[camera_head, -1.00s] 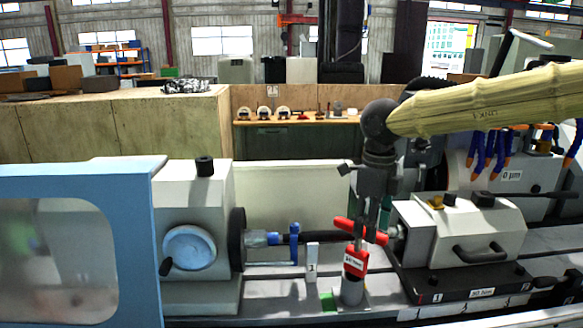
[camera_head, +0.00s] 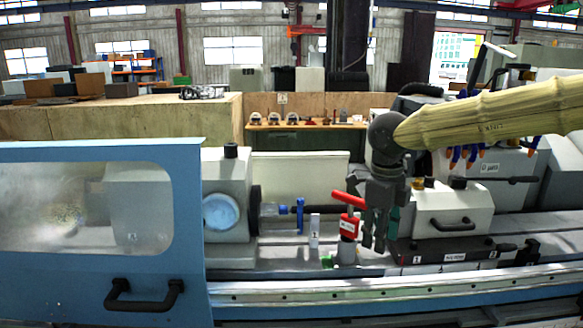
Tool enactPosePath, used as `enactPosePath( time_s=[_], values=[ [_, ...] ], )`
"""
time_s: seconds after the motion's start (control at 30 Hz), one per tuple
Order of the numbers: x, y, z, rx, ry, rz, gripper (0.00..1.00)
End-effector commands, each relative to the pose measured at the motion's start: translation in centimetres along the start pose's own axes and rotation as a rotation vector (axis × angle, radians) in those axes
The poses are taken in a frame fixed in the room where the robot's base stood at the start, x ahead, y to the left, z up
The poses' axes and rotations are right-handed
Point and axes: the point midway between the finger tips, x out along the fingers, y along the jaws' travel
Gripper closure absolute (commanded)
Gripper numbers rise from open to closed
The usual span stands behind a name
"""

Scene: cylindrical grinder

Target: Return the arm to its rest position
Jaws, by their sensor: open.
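My gripper (camera_head: 374,243) hangs pointing down at the end of my arm, which comes in from the right edge in a tan sleeve. Its dark fingers are apart and I see nothing held between them. The fingers partly cover the tailstock's left side. Whether the gripper touches anything cannot be told from this view.
A blue sliding door (camera_head: 187,240) with a black handle (camera_head: 144,294) covers the left front. A wooden-topped bench (camera_head: 308,126) is behind.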

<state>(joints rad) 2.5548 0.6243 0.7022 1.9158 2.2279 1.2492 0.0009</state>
Motion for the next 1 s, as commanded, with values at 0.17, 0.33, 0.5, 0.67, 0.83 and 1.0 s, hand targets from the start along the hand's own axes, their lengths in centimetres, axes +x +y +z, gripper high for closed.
enactPosePath(
  time_s=[0.17,0.33,0.5,0.67,0.83,1.0],
  values=[
    [3.3,-0.8,-0.2,-0.038,0.043,-0.051,0.54],
    [7.0,-1.7,-0.6,-0.09,0.089,-0.114,0.54],
    [11.9,-2.7,-1.2,-0.175,0.149,-0.192,0.54],
    [18.7,-3.5,-2.4,-0.324,0.228,-0.288,0.54],
    [26.6,-3.5,-3.9,-0.552,0.303,-0.383,0.54],
    [33.8,-2.1,-5.7,-0.812,0.347,-0.437,0.54]
  ],
)
